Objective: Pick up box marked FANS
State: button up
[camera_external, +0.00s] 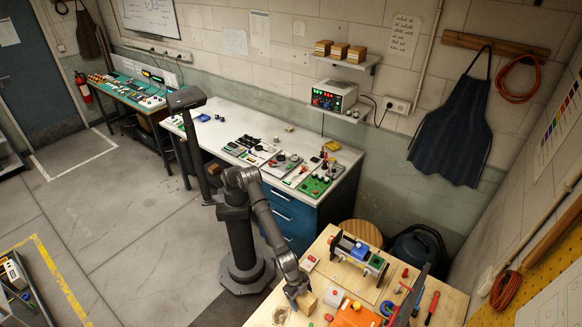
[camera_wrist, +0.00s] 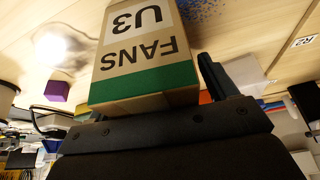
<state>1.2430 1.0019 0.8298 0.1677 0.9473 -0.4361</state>
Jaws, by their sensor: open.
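The box marked FANS (camera_wrist: 143,58) is tan cardboard with a green band and the text "FANS U3", upside down in the wrist view. It fills the space just in front of my gripper's palm. A dark finger stands to its right with a small gap; the other finger is mostly hidden at its left. In the external view my gripper (camera_external: 293,290) is low over the wooden table (camera_external: 448,300), at a small tan box (camera_external: 307,302) that appears to be the same one. My gripper is open; whether a finger touches the box I cannot tell.
On the same table are a white box with a red button (camera_external: 333,296), an orange item (camera_external: 356,315), a blue and green fixture (camera_external: 360,252) and a red-handled tool (camera_external: 432,305). A purple block (camera_wrist: 57,91) lies left of the box in the wrist view.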

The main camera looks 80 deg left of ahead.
jog(key=shift+c, duration=0.2)
jog(key=c, duration=1.2)
jog(key=shift+o, duration=0.2)
